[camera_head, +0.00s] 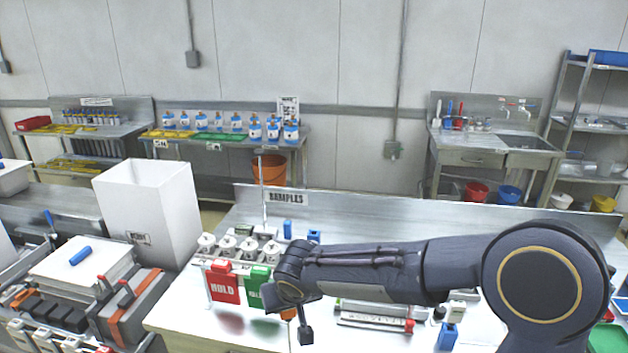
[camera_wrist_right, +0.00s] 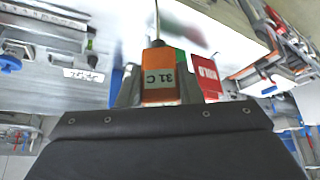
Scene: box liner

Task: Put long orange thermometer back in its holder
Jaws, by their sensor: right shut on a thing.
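The long orange thermometer (camera_wrist_right: 160,86) is held between the fingers of my right gripper (camera_wrist_right: 158,72) in the right wrist view. Its orange body carries a white label reading 31 C, and a thin metal probe points away from the gripper. In the head view my right gripper (camera_head: 300,318) is over the front of the white bench, just right of the green sign, with a bit of orange beside it. My arm hides part of the bench there. I cannot tell for certain which object is the thermometer's holder. My left gripper is not in view.
A red HOLD sign (camera_head: 223,286) and a green sign (camera_head: 257,284) stand beside my gripper, with several white-lidded containers behind. A grey tray (camera_head: 374,318) with a red end lies to the right. A tall white bin (camera_head: 150,212) stands to the left.

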